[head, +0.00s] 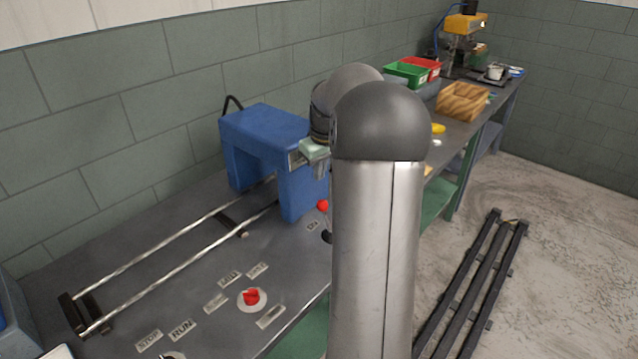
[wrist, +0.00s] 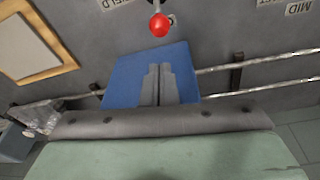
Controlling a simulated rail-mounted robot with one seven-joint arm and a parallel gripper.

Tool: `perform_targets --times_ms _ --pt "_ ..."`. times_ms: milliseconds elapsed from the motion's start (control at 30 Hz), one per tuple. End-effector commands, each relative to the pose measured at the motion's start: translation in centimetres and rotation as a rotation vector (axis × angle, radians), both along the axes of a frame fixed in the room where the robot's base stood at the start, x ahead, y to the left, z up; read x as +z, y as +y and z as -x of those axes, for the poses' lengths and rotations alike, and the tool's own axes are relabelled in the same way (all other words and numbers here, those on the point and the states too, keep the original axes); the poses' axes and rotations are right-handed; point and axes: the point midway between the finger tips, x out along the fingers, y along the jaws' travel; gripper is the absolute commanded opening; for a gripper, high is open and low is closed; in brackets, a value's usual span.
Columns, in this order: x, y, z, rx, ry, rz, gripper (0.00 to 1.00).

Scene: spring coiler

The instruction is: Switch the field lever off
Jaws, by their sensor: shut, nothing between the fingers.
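The field lever's red ball knob (wrist: 160,25) shows at the top of the wrist view on a short pale stem, beside a label (wrist: 118,3) that reads like "FIELD". In the head view a red ball (head: 322,205) stands at the foot of the blue machine (head: 265,125), partly hidden by my arm. My gripper (wrist: 159,70) is shut and empty, with its fingers over the blue machine (wrist: 125,72) in the wrist view and apart from the red ball. In the head view my arm hides most of the gripper.
Two metal rails (head: 165,245) run through the blue machine. A red knob on a pale disc (head: 251,307) and several label plates (head: 182,329) lie in front. A wooden-framed panel (wrist: 68,64) shows in the wrist view. Bins (head: 405,74) and a wooden box (head: 462,102) stand farther back.

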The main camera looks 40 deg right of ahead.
Motion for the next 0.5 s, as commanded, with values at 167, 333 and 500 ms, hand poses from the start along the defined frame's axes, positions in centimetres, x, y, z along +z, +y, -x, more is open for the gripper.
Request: perform_targets --times_ms 167,333,500 --pt "-3.0 0.0 -0.5 0.000 0.004 -0.005 0.00" --pt "-6.0 -0.1 -1.1 0.001 0.002 -0.003 0.00" --pt "-8.1 -0.2 -1.5 0.000 0.002 -0.002 0.00"
